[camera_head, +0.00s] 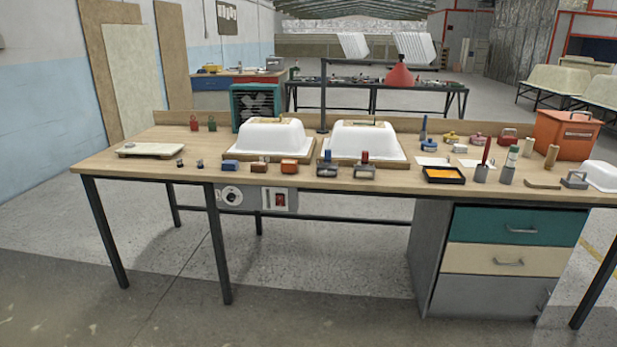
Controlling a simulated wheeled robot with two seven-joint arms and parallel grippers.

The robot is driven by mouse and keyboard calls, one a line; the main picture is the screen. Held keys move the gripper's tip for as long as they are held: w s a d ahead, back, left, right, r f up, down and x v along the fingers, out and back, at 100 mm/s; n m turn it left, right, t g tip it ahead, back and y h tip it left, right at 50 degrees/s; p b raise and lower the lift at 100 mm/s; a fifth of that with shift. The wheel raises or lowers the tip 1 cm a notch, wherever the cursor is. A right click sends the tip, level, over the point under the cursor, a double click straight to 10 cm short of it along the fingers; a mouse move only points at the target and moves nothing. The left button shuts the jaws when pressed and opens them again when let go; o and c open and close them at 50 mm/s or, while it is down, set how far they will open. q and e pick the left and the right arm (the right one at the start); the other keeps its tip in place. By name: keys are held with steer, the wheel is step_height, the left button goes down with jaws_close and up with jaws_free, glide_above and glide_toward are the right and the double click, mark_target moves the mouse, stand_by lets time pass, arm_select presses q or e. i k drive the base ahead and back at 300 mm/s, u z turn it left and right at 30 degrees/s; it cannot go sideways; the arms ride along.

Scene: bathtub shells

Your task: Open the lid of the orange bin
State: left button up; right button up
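The orange bin (565,139) stands at the right end of the wooden workbench, near the back edge. Its lid (570,119) lies over the top and looks closed, with a small handle on it. Neither of my grippers shows in the head view.
The workbench (122,150) carries two white tub shells (270,138), several small tools and a black tray (443,180). A cylinder (551,156) and a white shell (601,176) stand close before the bin. Drawers (509,227) hang under the right side. The floor in front is clear.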

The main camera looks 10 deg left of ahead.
mark_target(567, 117)
steer(key=u, duration=0.7)
steer(key=i, duration=1.4)
steer(key=z, duration=0.7)
